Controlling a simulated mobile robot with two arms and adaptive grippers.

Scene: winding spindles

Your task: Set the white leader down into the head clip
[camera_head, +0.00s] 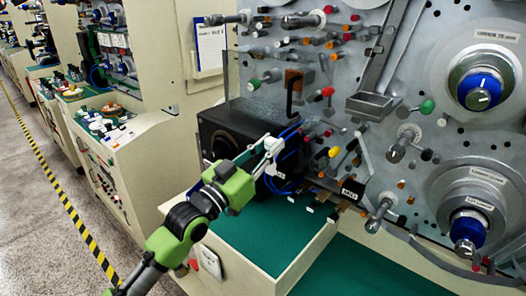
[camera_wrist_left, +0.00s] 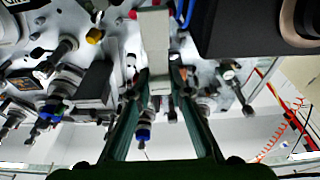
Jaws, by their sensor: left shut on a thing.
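My left gripper (camera_head: 274,160) reaches in from the left in front of the machine, beside a black box and blue cables. In the left wrist view my left gripper (camera_wrist_left: 160,80) has its fingertips closed on the white leader (camera_wrist_left: 155,45), a pale flat strip that extends up between and past them. In the head view the leader is too small to separate clearly from the pale gripper. A dark block with a small white label (camera_head: 349,189) sticks out from the panel, to the right of the gripper and apart from it. I cannot tell whether it is the head clip. My right gripper is not in view.
The black box (camera_head: 222,138) stands close behind the gripper. Pegs and knobs crowd the grey panel, with large blue-hubbed spindles (camera_head: 479,89) at the right. The green tray surface (camera_head: 262,237) below is mostly clear. A metal trough (camera_head: 371,104) sits higher up.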

